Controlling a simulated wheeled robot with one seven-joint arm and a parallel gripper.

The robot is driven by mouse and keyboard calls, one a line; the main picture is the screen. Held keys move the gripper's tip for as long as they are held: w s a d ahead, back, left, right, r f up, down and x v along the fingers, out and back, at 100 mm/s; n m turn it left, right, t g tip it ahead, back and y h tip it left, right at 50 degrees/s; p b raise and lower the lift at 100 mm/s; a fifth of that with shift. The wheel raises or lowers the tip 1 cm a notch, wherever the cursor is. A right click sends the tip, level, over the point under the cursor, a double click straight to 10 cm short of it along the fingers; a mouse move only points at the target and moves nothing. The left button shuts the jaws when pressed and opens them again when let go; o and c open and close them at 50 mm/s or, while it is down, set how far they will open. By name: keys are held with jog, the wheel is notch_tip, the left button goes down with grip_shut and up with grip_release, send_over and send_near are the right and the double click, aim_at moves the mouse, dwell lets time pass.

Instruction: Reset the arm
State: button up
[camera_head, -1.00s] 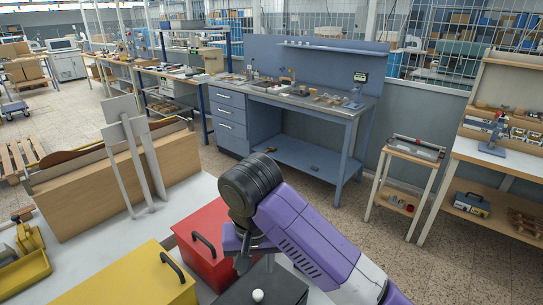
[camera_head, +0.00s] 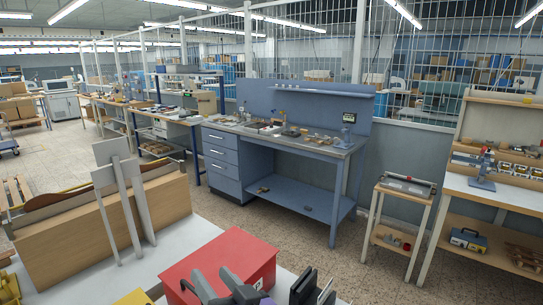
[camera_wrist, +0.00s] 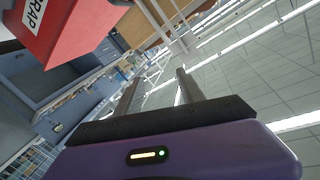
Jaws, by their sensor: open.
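My gripper (camera_head: 212,274) shows at the bottom edge of the head view, its dark fingers pointing up in front of the red box (camera_head: 222,256). In the wrist view my gripper (camera_wrist: 156,80) is open, with two grey fingers apart and nothing between them. The wrist view looks up at the ceiling lights and tilted surroundings. The red box's side, with a partly cut-off white label, shows at upper left there (camera_wrist: 75,25). The rest of my arm is below the head view.
A blue workbench (camera_head: 291,145) with small items stands ahead, beyond open floor. A wooden panel with grey uprights (camera_head: 66,226) stands at left. A yellow box (camera_head: 134,298) is partly cut off at the bottom. A small stand (camera_head: 404,217) is at right.

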jog(key=s+d+f+m+t+h, duration=0.2)
jog(key=s+d+f+t+h, duration=0.15)
jog(key=s+d, duration=0.6)
jog(key=s+d+f+m+t+h, duration=0.2)
jog(key=s+d+f+h, duration=0.15)
jog(key=s+d, duration=0.6)
jog(key=s+d+f+g+h, duration=0.1)
jog(key=s+d+f, duration=0.1)
jog(key=s+d, duration=0.2)
jog(key=s+d+f+g+h, duration=0.1)
jog(key=s+d, duration=0.3)
jog(key=s, duration=0.6)
jog(key=s+d+f+n+g+h+b, duration=0.1)
jog(key=s+d+f+g, duration=0.1)
jog(key=s+d, duration=0.2)
jog(key=s, duration=0.3)
jog(key=shift+f, duration=0.3)
